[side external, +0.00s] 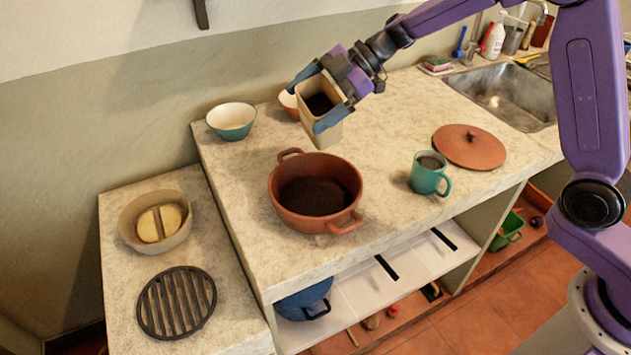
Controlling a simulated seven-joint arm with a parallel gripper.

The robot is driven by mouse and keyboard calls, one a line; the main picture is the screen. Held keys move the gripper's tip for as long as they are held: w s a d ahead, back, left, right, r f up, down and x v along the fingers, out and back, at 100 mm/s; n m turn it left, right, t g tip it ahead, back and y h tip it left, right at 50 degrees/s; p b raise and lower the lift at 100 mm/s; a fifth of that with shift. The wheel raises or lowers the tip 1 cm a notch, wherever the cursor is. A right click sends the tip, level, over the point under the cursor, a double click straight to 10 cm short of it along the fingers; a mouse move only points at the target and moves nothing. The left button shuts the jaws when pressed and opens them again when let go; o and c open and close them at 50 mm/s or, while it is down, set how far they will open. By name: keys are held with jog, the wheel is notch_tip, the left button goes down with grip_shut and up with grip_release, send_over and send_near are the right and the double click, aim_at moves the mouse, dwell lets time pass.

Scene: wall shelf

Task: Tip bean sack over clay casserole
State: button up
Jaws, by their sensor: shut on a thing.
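The clay casserole (316,228) is a reddish-brown pot with two handles. It stands uncovered on the stone counter with dark contents inside. My gripper (331,101) is shut on the bean sack (323,132), a beige open-topped container with dark beans inside. The sack is held behind the casserole in the picture, its open top turned partly toward the camera. From this one view I cannot tell its exact height above the counter. The clay lid (469,146) lies on the counter at the right, apart from the pot.
A teal mug (429,177) stands right of the casserole. A teal-and-white bowl (232,124) is at the back left, and an orange bowl (288,101) is partly hidden behind the sack. A lower ledge holds a beige bowl (130,232) and an iron grate (177,302). A sink (512,97) is far right.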

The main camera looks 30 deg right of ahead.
jog(key=shift+w+d+f+m+g+y, duration=0.1)
jog(key=shift+f+m+g+y, duration=0.15)
jog(key=shift+f, duration=0.1)
jog(key=shift+w+d+f+m+g+y, duration=0.1)
jog(key=shift+f+m+g+y, duration=0.05)
jog(key=shift+f+y, duration=0.15)
jog(key=shift+w+m+g+y, duration=0.1)
jog(key=shift+m+g+y, duration=0.25)
jog(key=shift+m+g, duration=0.05)
jog(key=shift+r+m+g+y, duration=0.4)
jog(key=shift+r+m+y, duration=0.1)
jog(key=shift+y, duration=0.1)
